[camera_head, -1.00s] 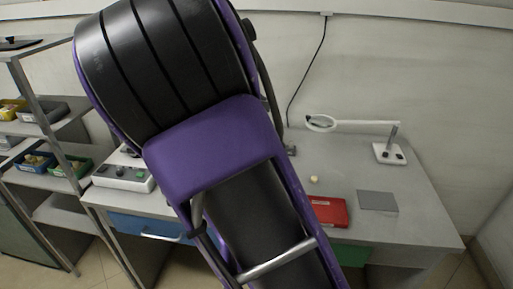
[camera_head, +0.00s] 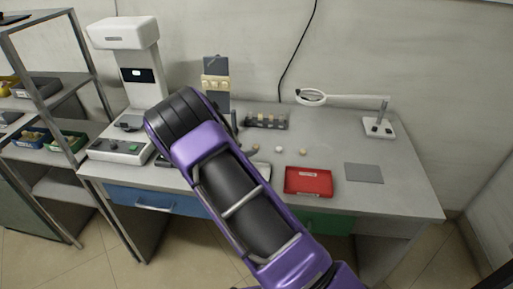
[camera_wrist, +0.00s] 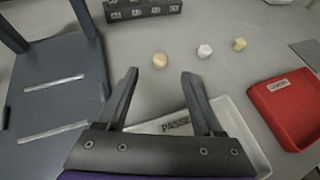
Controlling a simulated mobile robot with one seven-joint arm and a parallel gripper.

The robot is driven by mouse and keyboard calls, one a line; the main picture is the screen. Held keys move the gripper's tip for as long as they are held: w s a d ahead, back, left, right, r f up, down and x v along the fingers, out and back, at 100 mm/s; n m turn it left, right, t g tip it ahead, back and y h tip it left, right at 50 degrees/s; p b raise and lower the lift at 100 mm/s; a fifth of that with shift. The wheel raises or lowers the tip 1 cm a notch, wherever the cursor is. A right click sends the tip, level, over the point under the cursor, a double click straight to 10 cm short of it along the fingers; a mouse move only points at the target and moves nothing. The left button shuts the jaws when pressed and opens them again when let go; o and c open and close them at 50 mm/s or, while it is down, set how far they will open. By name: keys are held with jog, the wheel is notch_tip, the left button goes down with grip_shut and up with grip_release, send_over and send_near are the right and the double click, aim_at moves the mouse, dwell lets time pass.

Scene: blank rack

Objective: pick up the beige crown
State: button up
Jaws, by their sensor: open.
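Three small crowns lie in a row on the grey table. In the wrist view they are a peach-tan crown (camera_wrist: 160,60) on the left, a white crown (camera_wrist: 204,51) in the middle and a yellowish-beige crown (camera_wrist: 239,44) on the right. I cannot tell for sure which of the two tinted ones is the beige crown.
A white tray marked "PASSE…" (camera_wrist: 240,128) lies below the fingers, partly hidden. A red tray (camera_head: 308,181) and grey mat (camera_head: 364,173) are to the right. A slotted rack (camera_head: 281,124), a magnifier lamp (camera_head: 378,128) and a white machine (camera_head: 124,34) stand behind.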

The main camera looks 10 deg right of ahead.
aim_at(254, 147)
jog(key=x, duration=0.6)
jog(key=shift+s, duration=0.1)
grip_shut()
